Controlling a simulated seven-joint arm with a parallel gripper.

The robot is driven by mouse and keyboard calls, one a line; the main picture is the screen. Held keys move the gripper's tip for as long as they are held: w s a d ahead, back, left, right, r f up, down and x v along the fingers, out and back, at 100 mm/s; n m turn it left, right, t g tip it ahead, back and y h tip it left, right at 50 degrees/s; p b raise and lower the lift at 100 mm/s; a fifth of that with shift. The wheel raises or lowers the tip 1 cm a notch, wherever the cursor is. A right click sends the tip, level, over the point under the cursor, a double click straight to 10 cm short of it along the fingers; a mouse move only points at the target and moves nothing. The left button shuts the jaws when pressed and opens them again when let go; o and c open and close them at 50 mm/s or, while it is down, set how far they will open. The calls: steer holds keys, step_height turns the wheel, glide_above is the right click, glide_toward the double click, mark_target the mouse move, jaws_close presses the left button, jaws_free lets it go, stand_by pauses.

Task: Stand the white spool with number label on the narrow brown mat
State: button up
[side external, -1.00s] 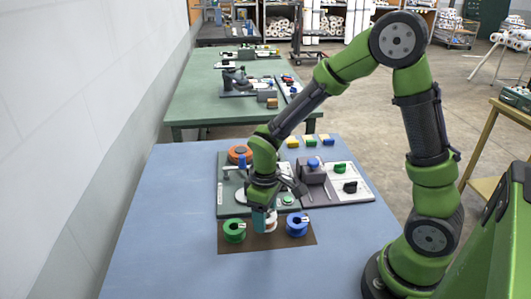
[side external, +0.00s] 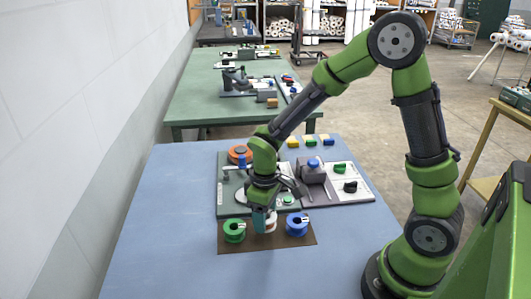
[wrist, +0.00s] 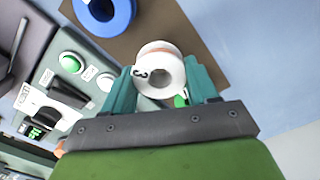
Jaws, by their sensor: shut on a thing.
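The white spool (side external: 271,224) with a number label is between the fingers of my gripper (side external: 264,222). It also shows in the wrist view (wrist: 169,73), its round end with a hole facing the camera and a black number on a white tag at its left. My gripper (wrist: 159,84) is shut on it, one teal finger on each side. The brown mat (side external: 267,244) lies below, on the blue table. The spool is over the mat's middle, between the green and blue spools. I cannot tell whether its base touches the mat.
A green spool (side external: 234,231) stands on the mat to the left, a blue spool (side external: 297,224) to the right. Behind is a green machine base with an orange disc (side external: 240,155) and a panel with a grey block (side external: 312,174). The blue table (side external: 165,235) is clear at left.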

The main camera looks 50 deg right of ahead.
steer(key=shift+f, duration=0.15)
steer(key=shift+f, duration=0.6)
steer(key=shift+f, duration=0.65)
stand_by(1.2)
steer(key=o, duration=1.3)
steer(key=shift+o, duration=0.2)
step_height(320, 180, up, 7)
stand_by(0.5)
